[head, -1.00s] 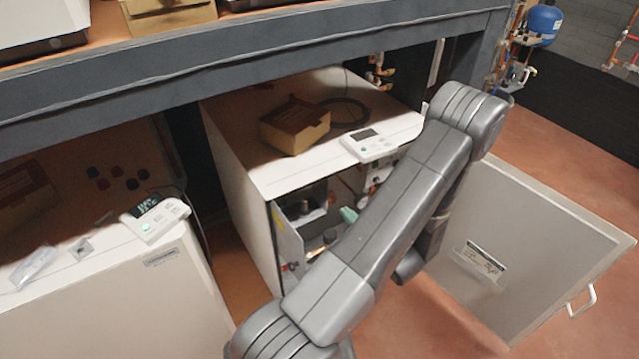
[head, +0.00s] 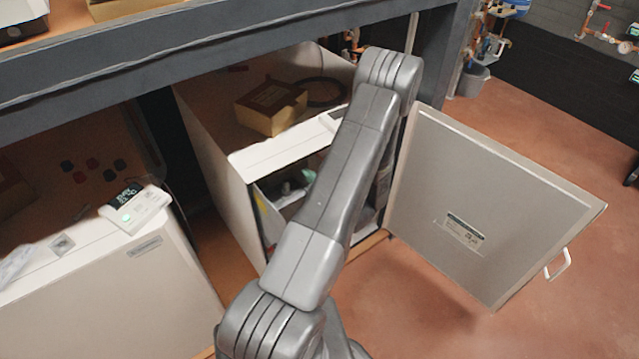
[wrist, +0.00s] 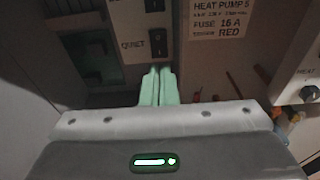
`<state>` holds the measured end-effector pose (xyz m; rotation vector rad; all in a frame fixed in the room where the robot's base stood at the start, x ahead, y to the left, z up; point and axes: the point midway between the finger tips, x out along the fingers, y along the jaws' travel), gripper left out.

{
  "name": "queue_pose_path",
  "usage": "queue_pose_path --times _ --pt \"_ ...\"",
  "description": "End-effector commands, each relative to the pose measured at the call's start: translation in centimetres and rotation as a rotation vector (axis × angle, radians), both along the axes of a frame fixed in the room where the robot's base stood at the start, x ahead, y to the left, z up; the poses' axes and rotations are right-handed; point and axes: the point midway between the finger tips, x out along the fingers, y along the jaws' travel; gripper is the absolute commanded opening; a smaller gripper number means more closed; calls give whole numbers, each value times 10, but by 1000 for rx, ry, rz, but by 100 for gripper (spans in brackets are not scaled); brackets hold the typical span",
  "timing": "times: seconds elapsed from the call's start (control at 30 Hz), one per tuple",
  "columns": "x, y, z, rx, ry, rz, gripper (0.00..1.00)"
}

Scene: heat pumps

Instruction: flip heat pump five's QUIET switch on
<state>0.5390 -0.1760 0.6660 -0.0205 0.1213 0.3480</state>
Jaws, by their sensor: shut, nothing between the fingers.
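The QUIET switch (wrist: 158,42) is a small black rocker on a pale panel in the wrist view. The word QUIET stands to its left, and I cannot tell which way the rocker is set. A label reading HEAT PUMP 5 (wrist: 220,17) is to the right of the panel. My gripper (wrist: 157,70) has mint-green fingers, shut together and empty, with the tips just below the switch in the picture. I cannot tell whether they touch the panel. In the head view, my arm covers part of the open heat pump cabinet (head: 215,150), and the switch is not visible there.
Another black switch (wrist: 154,5) sits above the QUIET one. A panel with a knob (wrist: 308,94) is at the right of the wrist view. The cabinet's door (head: 490,205) stands open to the right. A cardboard box (head: 270,108) lies on top. A closed unit (head: 120,285) is at left.

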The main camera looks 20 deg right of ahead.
Motion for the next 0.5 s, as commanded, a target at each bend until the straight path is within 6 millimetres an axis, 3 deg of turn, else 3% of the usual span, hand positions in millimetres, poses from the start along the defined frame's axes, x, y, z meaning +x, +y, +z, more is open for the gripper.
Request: queue_pose_path --times 0.2,0.5 --pt "27 10 -3 -2 -1 1 0" --pt "34 12 -4 0 0 0 0"
